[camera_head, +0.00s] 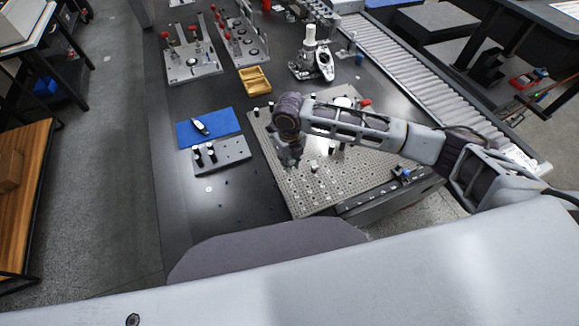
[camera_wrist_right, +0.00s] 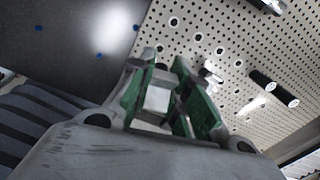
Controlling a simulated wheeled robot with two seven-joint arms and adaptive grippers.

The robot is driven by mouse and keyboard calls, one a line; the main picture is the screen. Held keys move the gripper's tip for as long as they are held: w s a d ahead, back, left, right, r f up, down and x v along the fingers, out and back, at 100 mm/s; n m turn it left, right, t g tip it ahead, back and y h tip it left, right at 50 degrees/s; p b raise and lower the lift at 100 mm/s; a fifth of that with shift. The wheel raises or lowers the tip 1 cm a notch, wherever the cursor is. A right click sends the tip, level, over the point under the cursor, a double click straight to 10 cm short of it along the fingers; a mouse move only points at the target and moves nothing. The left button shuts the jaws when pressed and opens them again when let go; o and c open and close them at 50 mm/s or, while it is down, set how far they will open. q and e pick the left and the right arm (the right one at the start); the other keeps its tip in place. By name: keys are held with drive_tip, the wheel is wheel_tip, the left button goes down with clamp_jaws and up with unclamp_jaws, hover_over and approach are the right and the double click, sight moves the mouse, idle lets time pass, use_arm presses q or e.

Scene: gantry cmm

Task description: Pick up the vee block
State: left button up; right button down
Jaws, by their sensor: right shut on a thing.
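My right gripper (camera_head: 289,160) is low over the left part of the perforated fixture plate (camera_head: 302,202), its fingers pointing down. In the right wrist view the green-padded fingers (camera_wrist_right: 165,75) are shut on a small pale grey block, the vee block (camera_wrist_right: 157,99). The pads lie on either side of it, and its notch cannot be made out. In the head view the block is hidden by my gripper and wrist. I cannot tell whether it touches the plate. My left gripper is not in view.
A small pale piece (camera_head: 314,166) stands on the plate right of my gripper. Left of the plate are a grey block with dark knobs (camera_head: 233,154) and a blue mat (camera_head: 222,122) with a tool. A yellow tray (camera_head: 254,80) lies behind. A roller conveyor (camera_head: 400,65) runs along the right.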

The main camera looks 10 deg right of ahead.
drive_tip(key=shift+r, duration=0.3)
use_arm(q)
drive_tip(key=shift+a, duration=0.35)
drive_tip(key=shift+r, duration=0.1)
use_arm(e)
drive_tip(key=shift+s, duration=0.1)
